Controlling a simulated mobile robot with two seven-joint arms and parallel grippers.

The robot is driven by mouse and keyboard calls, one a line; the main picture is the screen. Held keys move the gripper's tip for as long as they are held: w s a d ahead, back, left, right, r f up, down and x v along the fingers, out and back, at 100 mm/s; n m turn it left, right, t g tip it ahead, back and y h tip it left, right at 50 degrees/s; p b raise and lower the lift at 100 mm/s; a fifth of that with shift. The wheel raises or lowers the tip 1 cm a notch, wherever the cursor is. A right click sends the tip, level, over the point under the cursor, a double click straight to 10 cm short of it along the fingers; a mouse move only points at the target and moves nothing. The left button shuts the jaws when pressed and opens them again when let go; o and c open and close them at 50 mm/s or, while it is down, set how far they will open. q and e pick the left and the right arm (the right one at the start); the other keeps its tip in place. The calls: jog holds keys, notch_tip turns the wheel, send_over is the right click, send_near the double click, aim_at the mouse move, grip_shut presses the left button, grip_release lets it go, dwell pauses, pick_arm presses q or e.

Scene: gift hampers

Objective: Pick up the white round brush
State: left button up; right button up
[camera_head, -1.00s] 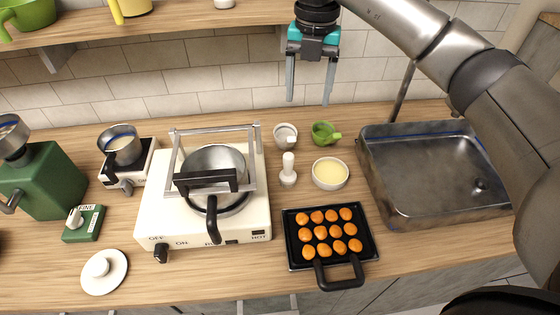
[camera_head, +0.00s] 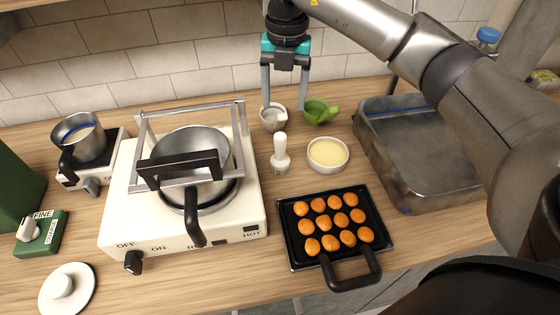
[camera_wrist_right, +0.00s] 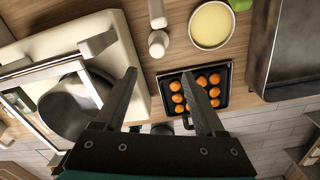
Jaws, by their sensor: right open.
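The white round brush (camera_head: 280,155) stands upright on the wooden counter, between the stove and a bowl of pale yellow liquid. Its handle points up and its wider base rests on the wood. It also shows in the right wrist view (camera_wrist_right: 158,30), near the top, beyond the fingertips. My right gripper (camera_head: 284,108) is open and empty, with its fingers pointing down. In the head view its fingertips appear just above the brush handle; in the right wrist view the gripper (camera_wrist_right: 159,74) has nothing between its fingers. My left gripper is not in view.
The cream stove (camera_head: 112,215) with a pot is left of the brush. The yellow-filled bowl (camera_head: 327,155) is close on its right. A small metal cup (camera_head: 273,118) and green cup (camera_head: 320,112) stand behind. A black pan (camera_head: 290,248) of orange pieces is in front; a metal sink (camera_head: 425,150) is right.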

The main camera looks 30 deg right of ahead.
send_over(280, 135)
jog(key=f, duration=0.4)
jog(key=s+f, duration=0.1)
jog(key=f, duration=0.1)
jog(key=shift+d, duration=0.2)
jog(key=shift+w+a+f, duration=0.1)
jog(key=shift+w+f, duration=0.05)
jog(key=shift+f, duration=0.8)
jog(key=shift+w+f, duration=0.2)
jog(key=shift+f, duration=0.75)
jog(key=shift+w+a+f, duration=0.1)
jog(key=shift+w+f, duration=0.05)
jog(key=shift+f, duration=0.8)
grip_shut()
